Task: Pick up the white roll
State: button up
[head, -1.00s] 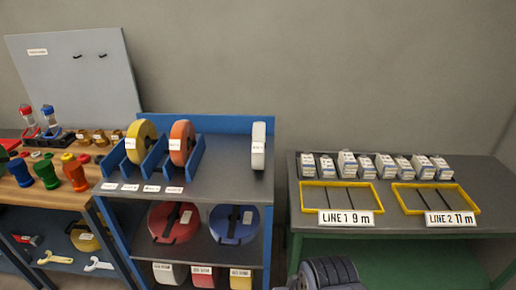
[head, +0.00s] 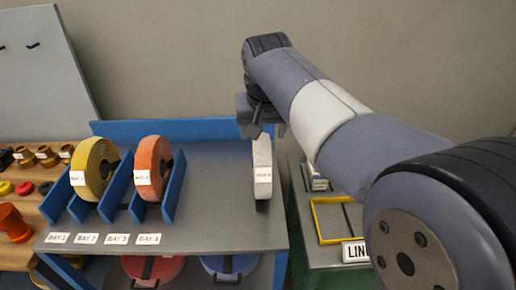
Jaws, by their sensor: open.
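The white roll (head: 262,167) stands upright on its edge on the grey top of the blue-framed rack (head: 215,205), near its right side, with a label on its front. My gripper (head: 256,130) is at the roll's upper end, coming from above and behind. It is open, and the roll does not look held. The far finger and the exact gap to the roll are hard to make out, partly hidden by my wrist.
A yellow roll (head: 96,168) and an orange roll (head: 153,168) stand in blue dividers (head: 174,187) at the left. The rack top between dividers and white roll is clear. A second table with a yellow frame (head: 325,222) lies right, partly behind my arm.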

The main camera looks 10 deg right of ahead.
aim_at(262, 148)
jog(key=shift+w+r, duration=0.1)
jog(key=shift+w, duration=0.65)
jog(key=shift+w+d+f, duration=0.1)
jog(key=shift+w+f, duration=0.1)
jog(key=shift+f, duration=0.1)
jog(key=x, duration=0.6)
jog(key=p+x, duration=0.1)
jog(key=x, duration=0.2)
jog(key=shift+s+d+f, duration=0.15)
jog(key=shift+f, duration=0.3)
jog(key=shift+c, duration=0.4)
grip_shut()
jog(key=shift+r, duration=0.15)
